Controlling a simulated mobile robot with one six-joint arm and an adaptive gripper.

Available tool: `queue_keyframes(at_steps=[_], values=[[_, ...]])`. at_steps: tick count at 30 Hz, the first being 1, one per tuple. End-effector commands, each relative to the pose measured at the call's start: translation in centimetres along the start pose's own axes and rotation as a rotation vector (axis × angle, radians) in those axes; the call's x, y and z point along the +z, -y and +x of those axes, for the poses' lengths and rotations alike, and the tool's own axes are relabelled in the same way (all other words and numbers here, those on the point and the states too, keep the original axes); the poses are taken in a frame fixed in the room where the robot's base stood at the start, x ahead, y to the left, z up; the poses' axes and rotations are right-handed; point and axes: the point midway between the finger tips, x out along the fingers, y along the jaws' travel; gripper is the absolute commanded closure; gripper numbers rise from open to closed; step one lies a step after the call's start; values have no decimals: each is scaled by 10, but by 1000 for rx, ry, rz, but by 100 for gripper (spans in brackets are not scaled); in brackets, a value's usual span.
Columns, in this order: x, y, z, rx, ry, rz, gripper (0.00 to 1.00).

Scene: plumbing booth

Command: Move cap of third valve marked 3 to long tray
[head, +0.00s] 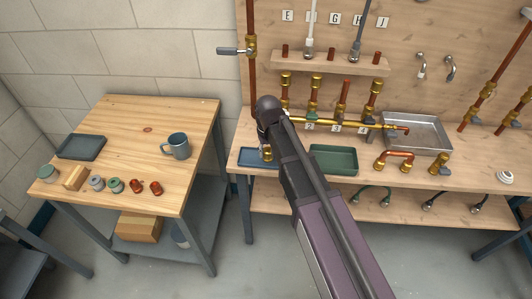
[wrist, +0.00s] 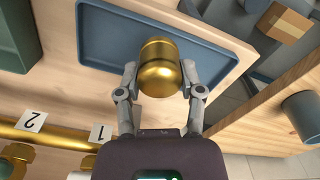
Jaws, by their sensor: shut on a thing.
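My gripper (wrist: 159,76) is shut on a rounded brass cap (wrist: 159,52), one finger on each side, in the wrist view. The cap is over the long blue tray (wrist: 100,38); whether it touches the tray floor I cannot tell. In the head view the cap (head: 266,153) shows beside my arm, at the blue tray (head: 245,159), and my fingers are mostly hidden. The third valve's riser (head: 343,97), above the label 3 (head: 336,128), has a bare copper top. The neighbouring risers (head: 317,82) and (head: 376,86) have brass tops.
A green tray (head: 333,172) stands right of the blue one, with a metal tray (head: 417,118) farther right. A brass manifold pipe (wrist: 60,136) runs behind the trays. The side table (head: 120,120) at left holds a mug (head: 176,146) and several small parts.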

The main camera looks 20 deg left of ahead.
Motion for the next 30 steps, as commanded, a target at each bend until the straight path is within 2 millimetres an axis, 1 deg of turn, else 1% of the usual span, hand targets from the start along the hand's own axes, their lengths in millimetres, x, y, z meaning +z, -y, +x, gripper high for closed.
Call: queue_keyframes(at_steps=[1, 3, 6, 17, 20, 23, 25, 30], values=[[-9, -1, 1, 0, 0, 0, 100], [-14, -1, 2, 0, 0, 0, 100], [-17, -1, 2, 0, 0, 0, 100], [-18, -1, 2, 0, 0, 0, 100], [-23, -2, 2, 0, 0, 0, 100], [-34, -3, 4, 0, 0, 0, 100], [-30, -2, 12, 0, 0, 0, 100], [-30, -2, 27, 0, 0, 0, 100]])
